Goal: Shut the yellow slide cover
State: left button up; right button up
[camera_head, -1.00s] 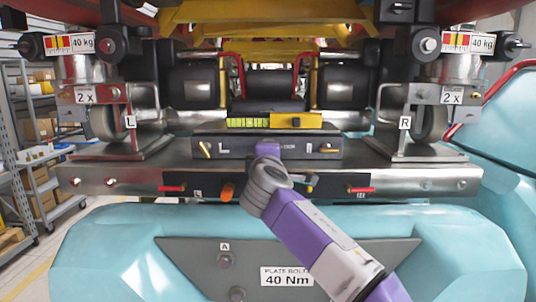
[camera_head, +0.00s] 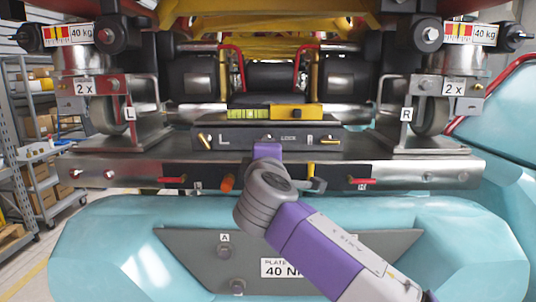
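The yellow slide cover (camera_head: 295,112) sits on top of a dark box (camera_head: 230,140) in the middle. It covers the right part of a strip. A green marked window (camera_head: 248,113) shows uncovered to its left. My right arm comes in from the lower right, and its purple end (camera_head: 267,151) is in front of the lower middle of the dark box, below and to the left of the cover. The fingers of that gripper cannot be made out, and the purple end appears apart from the cover. My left gripper is not in view.
Brass levers (camera_head: 205,140) marked L and R sit on the box face. Red handles (camera_head: 171,180) and an orange knob (camera_head: 227,183) line the metal beam (camera_head: 130,172) below. Metal wheel brackets stand at both sides. Shelves (camera_head: 40,150) are at far left.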

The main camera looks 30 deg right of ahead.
aim_at(309, 112)
jog(key=k, duration=1)
